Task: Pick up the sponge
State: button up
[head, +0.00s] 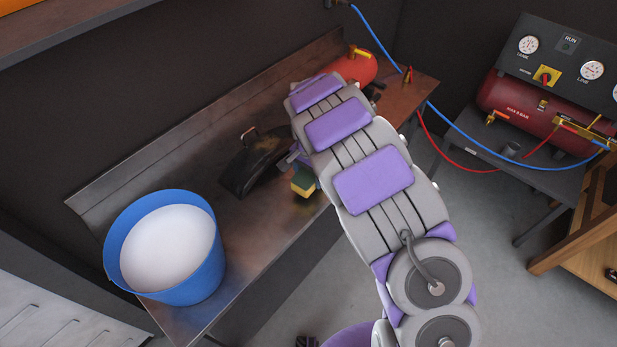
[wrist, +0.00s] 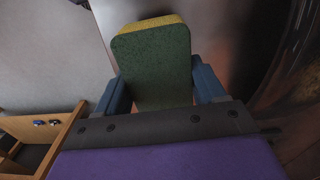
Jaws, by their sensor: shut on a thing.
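The sponge (head: 304,182) is green and yellow. In the head view it shows just left of my purple and grey arm, over the metal bench (head: 262,240) near its front edge. In the wrist view the sponge (wrist: 152,62) stands out between the two blue-grey fingers of my gripper (wrist: 155,88), green face towards the camera and a yellow edge at the top. My gripper is shut on the sponge. In the head view my arm hides most of the gripper. I cannot tell for certain whether the sponge still touches the bench.
A blue bucket (head: 196,285) with white contents stands at the bench's left end. A dark curved part (head: 250,165) lies left of the sponge. A red-orange tank (head: 355,68) is at the far end. A red compressor (head: 510,105) with blue and red hoses stands right.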

jog(key=s+a, duration=0.2)
jog(key=s, duration=0.3)
jog(key=s+a+r+p, duration=0.1)
jog(key=s, duration=0.4)
jog(key=s+a+r+p, duration=0.1)
jog(key=s+a, duration=0.1)
jog(key=s, duration=0.3)
jog(key=shift+a, duration=0.3)
